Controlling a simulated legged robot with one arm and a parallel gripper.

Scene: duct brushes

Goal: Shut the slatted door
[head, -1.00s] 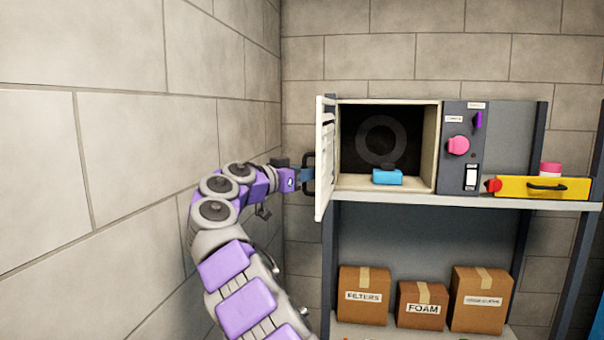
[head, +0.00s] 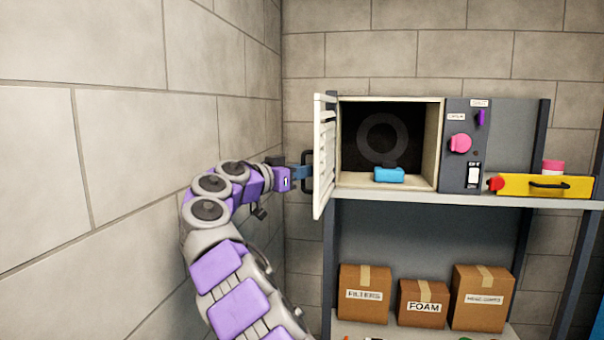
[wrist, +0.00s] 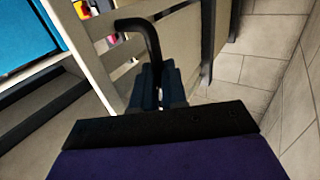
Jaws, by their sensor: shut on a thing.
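The slatted door (head: 324,155) is cream-white and stands open at the left side of the cabinet box (head: 437,145), seen nearly edge-on in the head view. Its dark bar handle (head: 305,172) is on the door's outer face, toward the wall. My gripper (head: 308,172) is at the handle, to the left of the door. In the wrist view, the blue fingers of my gripper (wrist: 158,88) are closed around the lower part of the dark handle (wrist: 150,40). The slats (wrist: 118,62) show behind it. A blue block (head: 389,175) lies inside the open box, near its front edge.
A control panel (head: 465,150) with a pink knob (head: 460,143) adjoins the box on the right. Cardboard boxes (head: 424,303) stand below. A block wall (head: 130,150) runs close along my arm's left side.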

